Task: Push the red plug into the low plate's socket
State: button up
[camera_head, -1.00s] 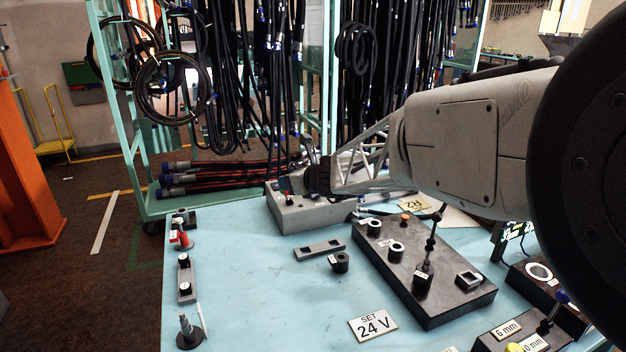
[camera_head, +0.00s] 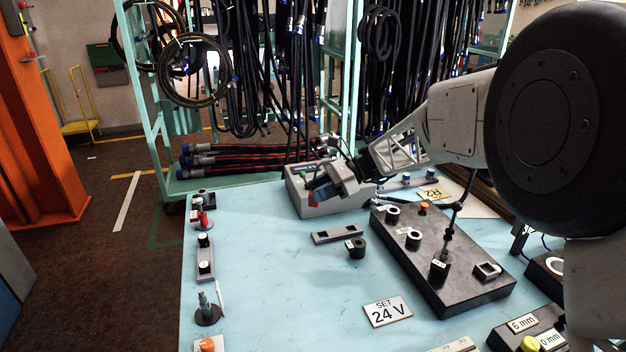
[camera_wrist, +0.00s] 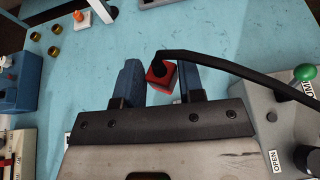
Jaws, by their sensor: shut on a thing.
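The red plug (camera_wrist: 161,76) is a small red block with a black cable leaving its top. In the wrist view it sits between the blue fingers of my gripper (camera_wrist: 158,84), which is shut on it. In the head view my gripper (camera_head: 322,187) is beside the grey box at the back of the table, and the plug is not clear there. A black plate (camera_head: 452,285) on the right carries several round sockets and a square one (camera_head: 487,270). A flat grey strip (camera_head: 338,234) lies left of it. I cannot tell which is the low plate.
The grey box (camera_head: 310,206) has a green-knobbed lever (camera_wrist: 304,73), close right of my gripper in the wrist view. A black ring part (camera_head: 356,248) and a "SET 24 V" sign (camera_head: 388,311) lie mid-table. Small fixtures line the left edge. The left-middle table is clear.

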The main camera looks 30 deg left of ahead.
jog(key=s+d+f+n+g+h, duration=0.2)
jog(key=d+f+n+g+h, duration=0.15)
jog(key=d+n+h, duration=0.8)
notch_tip(320, 180, up, 3)
jog(key=n+t+h, duration=0.7)
jog(key=n+h, duration=0.4)
send_over(486, 271)
jog(key=s+a, duration=0.4)
jog(key=a, duration=0.6)
jog(key=shift+d+f+m+g, duration=0.1)
jog(key=shift+d+m+g, duration=0.1)
jog(key=shift+m+g, duration=0.05)
jog(key=w+d+n+t, duration=0.2)
jog(key=w+d, duration=0.2)
jog(key=d, duration=0.4)
jog(key=shift+d+r+h, duration=0.25)
jog(key=shift+h, duration=0.1)
jog(key=shift+m+g, duration=0.4)
jog(key=shift+f, duration=2.9)
